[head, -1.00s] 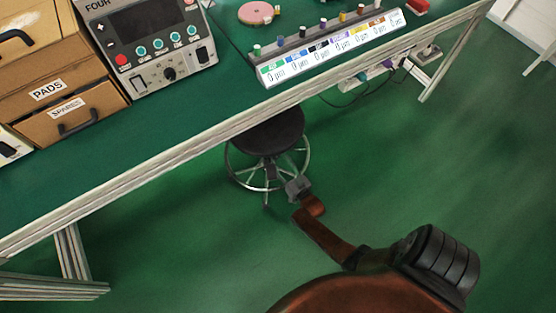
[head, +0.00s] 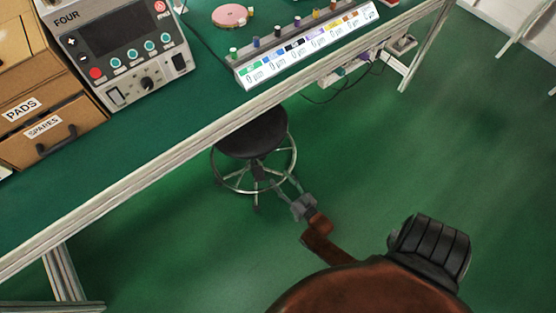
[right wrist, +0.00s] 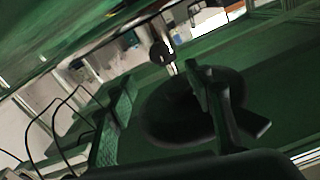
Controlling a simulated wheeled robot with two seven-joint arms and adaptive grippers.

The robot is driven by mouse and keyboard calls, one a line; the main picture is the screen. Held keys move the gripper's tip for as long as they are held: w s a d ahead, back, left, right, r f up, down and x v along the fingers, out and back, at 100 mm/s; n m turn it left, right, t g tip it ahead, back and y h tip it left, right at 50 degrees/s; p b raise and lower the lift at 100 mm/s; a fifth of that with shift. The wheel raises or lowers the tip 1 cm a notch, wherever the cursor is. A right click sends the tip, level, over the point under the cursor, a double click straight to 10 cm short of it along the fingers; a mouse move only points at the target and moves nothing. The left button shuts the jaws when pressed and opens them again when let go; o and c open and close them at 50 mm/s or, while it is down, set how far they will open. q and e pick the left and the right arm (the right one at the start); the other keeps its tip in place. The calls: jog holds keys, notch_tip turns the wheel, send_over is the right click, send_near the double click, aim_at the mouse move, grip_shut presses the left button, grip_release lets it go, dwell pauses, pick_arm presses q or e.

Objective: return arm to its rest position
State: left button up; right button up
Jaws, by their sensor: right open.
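My right arm comes in from the bottom of the head view, brown with a black ribbed joint. Its grey right gripper (head: 290,190) is small there, over the green floor just below the stool (head: 253,138). In the right wrist view, the two dark fingers of the right gripper (right wrist: 160,82) stand apart with nothing held between them. The stool's dark round seat (right wrist: 175,115) shows behind the fingers, apart from them as far as I can tell. My left gripper is in neither view.
A green workbench (head: 90,165) with a pale metal front edge crosses the upper left. It carries a grey control box (head: 120,45), wooden drawers (head: 45,130), a pink disc (head: 229,15) and a labelled rack (head: 310,45). A power strip hangs under its edge. The floor at right is clear.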

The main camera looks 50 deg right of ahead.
dwell(0.3)
